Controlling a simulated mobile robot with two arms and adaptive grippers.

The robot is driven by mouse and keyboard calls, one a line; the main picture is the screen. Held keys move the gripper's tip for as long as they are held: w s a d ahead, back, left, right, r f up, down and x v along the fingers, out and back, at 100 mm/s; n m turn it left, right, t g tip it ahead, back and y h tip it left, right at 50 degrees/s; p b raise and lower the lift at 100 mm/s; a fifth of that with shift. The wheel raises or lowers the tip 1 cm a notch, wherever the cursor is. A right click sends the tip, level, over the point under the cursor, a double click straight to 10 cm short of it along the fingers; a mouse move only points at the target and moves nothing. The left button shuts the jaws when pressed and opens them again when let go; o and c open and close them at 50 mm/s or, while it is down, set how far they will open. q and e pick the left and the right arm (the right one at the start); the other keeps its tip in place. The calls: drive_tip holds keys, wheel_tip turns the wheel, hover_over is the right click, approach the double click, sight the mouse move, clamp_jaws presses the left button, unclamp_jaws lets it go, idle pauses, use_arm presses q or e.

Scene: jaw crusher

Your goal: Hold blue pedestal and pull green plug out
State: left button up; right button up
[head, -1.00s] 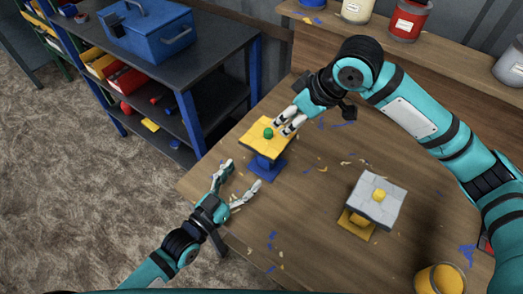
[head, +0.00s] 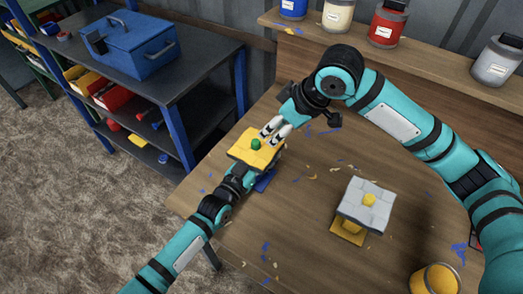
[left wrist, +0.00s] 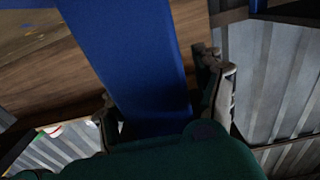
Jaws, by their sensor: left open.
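The blue pedestal (head: 265,181) stands on the table with a yellow block (head: 246,157) on top. The small green plug (head: 256,144) sits in the top of the yellow block. My left gripper (head: 241,176) reaches in under the block, which hides its fingertips in the head view. In the left wrist view the blue pedestal (left wrist: 135,60) runs between the two open fingers of my left gripper (left wrist: 160,88). My right gripper (head: 270,136) is over the block, its pale fingers a little apart, just beside the plug at the upper right.
A grey block with a yellow plug (head: 369,200) stands on a yellow pedestal (head: 350,233) to the right. A yellow can (head: 437,279) is at the lower right. Paint cans line the back shelf. A dark shelf unit with a blue toolbox (head: 130,45) stands at the left. Scraps litter the table.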

use_arm(q)
clamp_jaws()
idle(0.5)
